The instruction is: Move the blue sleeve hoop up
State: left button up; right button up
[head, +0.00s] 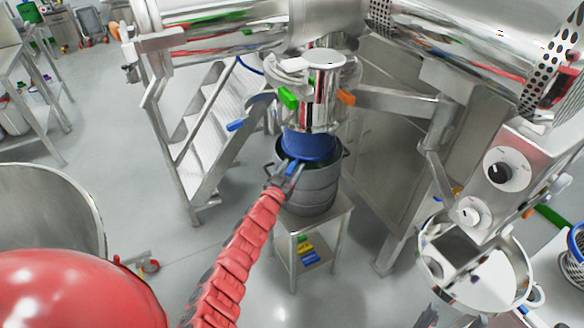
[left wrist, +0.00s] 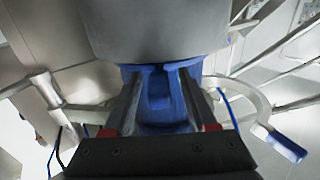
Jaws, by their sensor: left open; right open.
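The blue sleeve hoop (head: 308,147) is around the joint between the steel outlet above and the grey drum (head: 312,188) below. Its blue tab (left wrist: 156,88) shows in the left wrist view between the fingers of my left gripper (left wrist: 158,85). In the head view my left gripper (head: 286,176) is at the front of the hoop. Its fingers are apart on either side of the tab, and I cannot tell whether they touch it. A grey shape at the lower right looks like my right gripper (head: 429,310), open and empty, partly cut off by the frame edge.
The drum stands on a small steel table (head: 316,228). A steel outlet (head: 322,92) with green and orange clips hangs over it.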

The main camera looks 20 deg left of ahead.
pick_arm(q)
grip_shut()
dwell(0.3)
dwell(1.1)
